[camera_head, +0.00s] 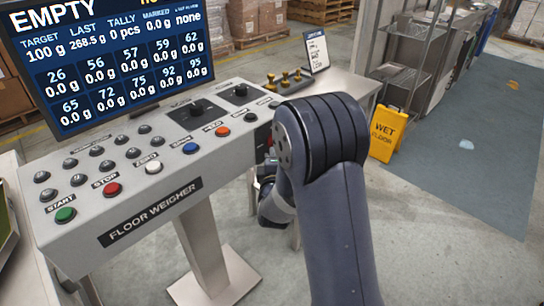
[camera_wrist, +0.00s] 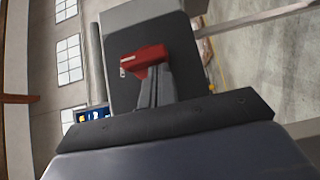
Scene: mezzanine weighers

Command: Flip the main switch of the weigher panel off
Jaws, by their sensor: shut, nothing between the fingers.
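The floor weigher panel (camera_head: 150,205) is a grey sloped console on a post, left of my arm in the head view. In the wrist view a red switch handle (camera_wrist: 147,55) sits on a dark plate (camera_wrist: 180,38) and appears to be the main switch. My gripper (camera_wrist: 154,76) is shut and empty, its fingertips right at the handle's lower edge. I cannot tell whether they touch it. In the head view my arm hides most of the gripper and the panel's right end, so the switch does not show clearly there.
A screen (camera_head: 110,60) stands behind the panel's buttons. A side table (camera_head: 335,85) with brass weights (camera_head: 285,78) and a small sign (camera_head: 317,50) is behind my arm. A yellow wet-floor sign (camera_head: 386,133) stands to the right, with open floor beyond.

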